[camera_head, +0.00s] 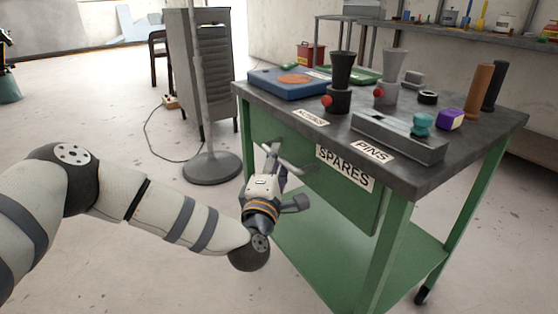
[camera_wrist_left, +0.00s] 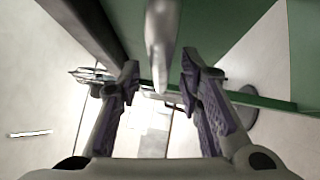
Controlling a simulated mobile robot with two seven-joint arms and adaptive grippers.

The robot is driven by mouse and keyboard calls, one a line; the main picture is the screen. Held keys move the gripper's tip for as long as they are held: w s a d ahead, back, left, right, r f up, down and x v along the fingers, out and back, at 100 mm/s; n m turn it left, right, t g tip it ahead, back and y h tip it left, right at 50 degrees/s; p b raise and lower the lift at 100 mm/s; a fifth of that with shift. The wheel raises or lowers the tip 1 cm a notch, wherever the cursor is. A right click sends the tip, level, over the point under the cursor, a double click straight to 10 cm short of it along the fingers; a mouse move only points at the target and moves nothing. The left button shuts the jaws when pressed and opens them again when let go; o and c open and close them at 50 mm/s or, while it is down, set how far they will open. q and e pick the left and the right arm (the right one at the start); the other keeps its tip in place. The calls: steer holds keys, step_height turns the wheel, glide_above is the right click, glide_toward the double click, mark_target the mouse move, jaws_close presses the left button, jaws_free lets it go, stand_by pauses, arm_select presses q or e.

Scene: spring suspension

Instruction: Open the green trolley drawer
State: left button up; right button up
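The green trolley (camera_head: 411,265) stands at the right in the head view, with a grey top. Its green drawer front (camera_head: 345,198) faces my left arm and bears a SPARES label (camera_head: 345,168). The drawer looks closed. My left gripper (camera_head: 278,165) is at the drawer front, left of the label. In the left wrist view the gripper (camera_wrist_left: 160,82) is open, its two purple-padded fingers apart. A silver handle bar (camera_wrist_left: 161,40) runs into the gap between them, and I see no finger touching it. In the head view the gripper hides part of the handle. My right gripper is not in view.
The trolley top (camera_head: 405,188) holds a blue tray (camera_head: 288,88), dark and grey funnel-shaped parts, a pin block (camera_head: 398,139) and several small parts. A stand with a round base (camera_head: 212,168) is left of the trolley. The floor before the drawer is clear apart from my arm.

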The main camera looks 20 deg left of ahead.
arm_select(q)
steer(key=shift+w+r, duration=0.1)
steer(key=shift+w, duration=0.7)
jaws_close()
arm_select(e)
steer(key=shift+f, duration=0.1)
arm_select(q)
steer(key=shift+a, duration=0.1)
